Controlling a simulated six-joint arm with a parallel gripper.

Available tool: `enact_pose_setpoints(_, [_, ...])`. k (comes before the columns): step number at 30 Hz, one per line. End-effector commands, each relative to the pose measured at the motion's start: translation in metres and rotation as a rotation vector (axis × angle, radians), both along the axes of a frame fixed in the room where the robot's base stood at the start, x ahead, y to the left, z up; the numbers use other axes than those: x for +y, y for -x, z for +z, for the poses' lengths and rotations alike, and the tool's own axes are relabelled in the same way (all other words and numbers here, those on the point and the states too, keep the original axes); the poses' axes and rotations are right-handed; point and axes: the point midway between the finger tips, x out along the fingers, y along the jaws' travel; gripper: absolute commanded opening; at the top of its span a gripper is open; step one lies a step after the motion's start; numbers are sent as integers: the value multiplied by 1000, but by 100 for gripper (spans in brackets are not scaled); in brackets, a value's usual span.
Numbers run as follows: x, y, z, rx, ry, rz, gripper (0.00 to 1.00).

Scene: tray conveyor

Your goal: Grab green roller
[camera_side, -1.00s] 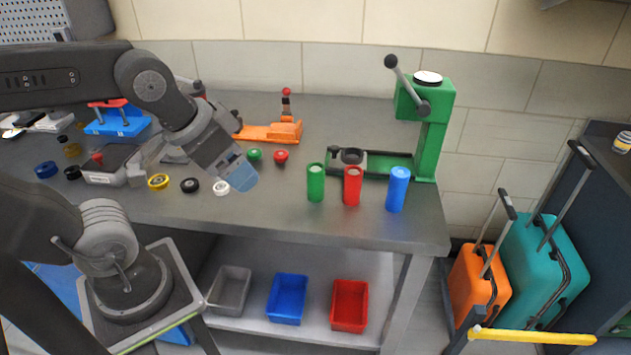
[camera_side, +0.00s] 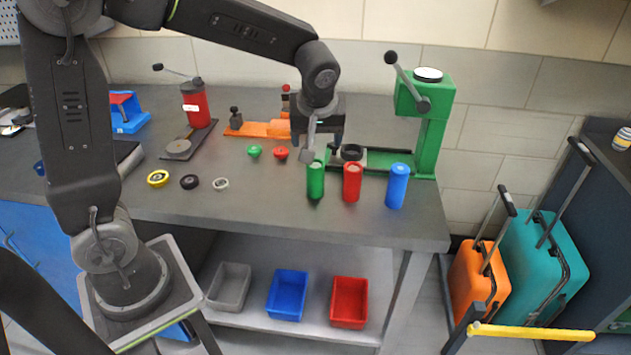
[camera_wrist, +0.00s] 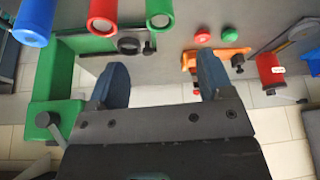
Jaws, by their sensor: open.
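The green roller (camera_side: 315,184) stands upright near the front edge of the grey bench, leftmost in a row with the red roller (camera_side: 352,184) and the blue roller (camera_side: 397,188). My gripper (camera_side: 322,148) is open and empty, above and a little behind the green roller in the side view. One finger overlaps the roller's top edge in the picture; I cannot tell if they touch. In the wrist view the green roller (camera_wrist: 159,16) is at the top edge, cut off, beyond my two spread fingers (camera_wrist: 164,82). The red roller (camera_wrist: 102,18) and blue roller (camera_wrist: 33,22) are left of it.
A green press (camera_side: 432,130) stands behind the rollers on the right. Small caps and rings, including a yellow ring (camera_side: 158,179), lie left. Bench space in front of the rollers is clear.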

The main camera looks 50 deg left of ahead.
Motion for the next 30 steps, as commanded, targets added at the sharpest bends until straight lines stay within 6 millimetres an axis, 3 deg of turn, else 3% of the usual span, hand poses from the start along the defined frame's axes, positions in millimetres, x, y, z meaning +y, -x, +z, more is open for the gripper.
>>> enact_pose_setpoints(12, [22, -15, -66, 4, 0, 7, 74])
enact_pose_setpoints(20, [28, -19, -84, 2, 0, 6, 74])
enact_pose_setpoints(30, [41, -28, -124, 2, 0, 6, 74])
